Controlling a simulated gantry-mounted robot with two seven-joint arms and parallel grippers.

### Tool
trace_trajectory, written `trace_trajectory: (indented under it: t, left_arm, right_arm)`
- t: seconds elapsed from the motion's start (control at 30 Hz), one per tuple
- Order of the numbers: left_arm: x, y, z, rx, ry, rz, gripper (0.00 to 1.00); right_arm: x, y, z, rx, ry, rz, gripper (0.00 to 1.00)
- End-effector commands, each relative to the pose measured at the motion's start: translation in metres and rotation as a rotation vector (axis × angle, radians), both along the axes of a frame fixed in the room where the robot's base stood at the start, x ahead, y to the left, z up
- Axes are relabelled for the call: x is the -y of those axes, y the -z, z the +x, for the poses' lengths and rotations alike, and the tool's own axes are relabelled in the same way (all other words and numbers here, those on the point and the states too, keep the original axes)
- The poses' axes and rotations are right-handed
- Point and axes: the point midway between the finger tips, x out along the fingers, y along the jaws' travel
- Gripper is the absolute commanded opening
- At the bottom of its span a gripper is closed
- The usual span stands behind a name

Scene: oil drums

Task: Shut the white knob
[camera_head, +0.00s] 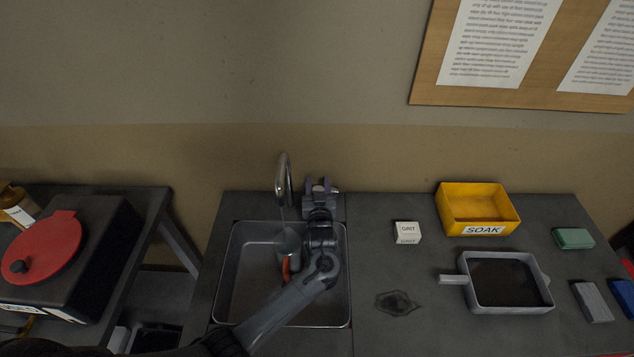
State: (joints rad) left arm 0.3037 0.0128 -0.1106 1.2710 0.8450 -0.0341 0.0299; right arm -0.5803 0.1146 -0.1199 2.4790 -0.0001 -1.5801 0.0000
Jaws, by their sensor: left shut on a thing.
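The white knob (321,187) is a small pale thing to the right of the curved metal tap (284,178), behind the sink. My left gripper (321,185) reaches over the sink from below and is shut on the knob, with its purple fingers to either side. The fingers hide most of the knob. A faint pale streak, perhaps water, shows below the spout. My right gripper is not in view.
The metal sink (233,285) holds a greyish cup-like thing (287,243) and a red-orange thing, partly behind my arm. To the right are a white GRIT block (407,232), a yellow SOAK bin (478,209) and a grey tray (509,307).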

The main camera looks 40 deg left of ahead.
Motion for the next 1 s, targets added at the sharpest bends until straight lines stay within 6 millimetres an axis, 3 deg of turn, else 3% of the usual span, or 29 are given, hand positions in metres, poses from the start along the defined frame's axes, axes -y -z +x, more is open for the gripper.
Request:
trace_trajectory:
  t: [0.1, 0.4, 1.0]
  left_arm:
    - [-0.001, -0.003, -0.001, -0.006, 0.081, 0.003, 0.15]
    - [0.003, -0.002, 0.002, -0.003, 0.279, 0.002, 0.15]
    - [0.006, 0.0, 0.004, 0.0, 0.402, 0.0, 0.15]
  right_arm:
    - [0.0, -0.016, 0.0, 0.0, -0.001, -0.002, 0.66]
    - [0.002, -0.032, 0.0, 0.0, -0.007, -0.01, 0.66]
    - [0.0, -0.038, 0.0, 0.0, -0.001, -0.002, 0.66]
